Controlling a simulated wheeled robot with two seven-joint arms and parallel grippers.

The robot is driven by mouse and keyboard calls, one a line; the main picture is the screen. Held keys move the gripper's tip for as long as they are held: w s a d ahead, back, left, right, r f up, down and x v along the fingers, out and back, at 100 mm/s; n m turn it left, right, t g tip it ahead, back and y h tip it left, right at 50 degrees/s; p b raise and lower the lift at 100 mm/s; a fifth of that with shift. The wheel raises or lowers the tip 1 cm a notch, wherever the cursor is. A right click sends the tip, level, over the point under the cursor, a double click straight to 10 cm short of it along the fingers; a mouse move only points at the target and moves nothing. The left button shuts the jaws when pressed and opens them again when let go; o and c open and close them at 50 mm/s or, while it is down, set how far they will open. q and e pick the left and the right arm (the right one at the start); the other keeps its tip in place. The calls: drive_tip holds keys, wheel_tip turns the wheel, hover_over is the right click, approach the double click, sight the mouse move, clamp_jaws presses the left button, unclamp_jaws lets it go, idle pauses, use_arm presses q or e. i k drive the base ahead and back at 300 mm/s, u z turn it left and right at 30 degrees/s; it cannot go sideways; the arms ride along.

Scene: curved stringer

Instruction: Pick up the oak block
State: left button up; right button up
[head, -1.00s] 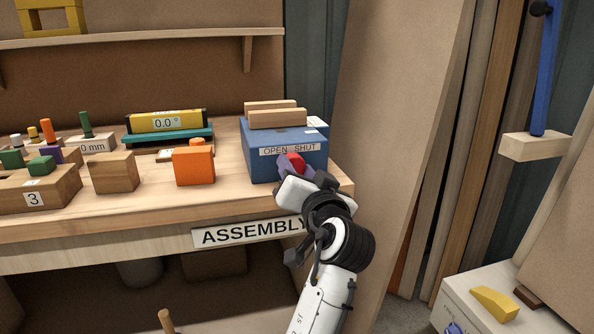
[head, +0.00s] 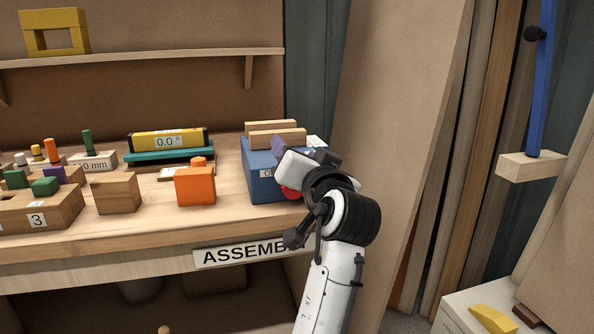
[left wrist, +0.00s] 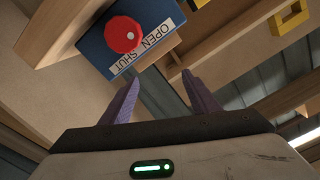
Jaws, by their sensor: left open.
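A plain wooden block (head: 116,192), which I take to be the oak block, sits on the bench left of an orange block. My left gripper (head: 298,154) is well to its right, in front of the upper right of a blue box (head: 262,188). In the left wrist view, my left gripper (left wrist: 160,82) has its purple fingers apart with nothing between them. The blue box (left wrist: 158,22) with its red knob (left wrist: 122,34) and OPEN SHUT label lies beyond the fingers. The plain block cannot be made out in that view. My right gripper is not in view.
The orange block (head: 195,186) stands between the plain block and the blue box. Two wooden bars (head: 277,137) lie on top of the box. A numbered pegged block (head: 40,210) is at the left, and a yellow level (head: 167,138) behind. A shelf (head: 140,57) runs above.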

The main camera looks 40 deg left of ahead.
sight(115, 193)
drive_tip(key=k, duration=1)
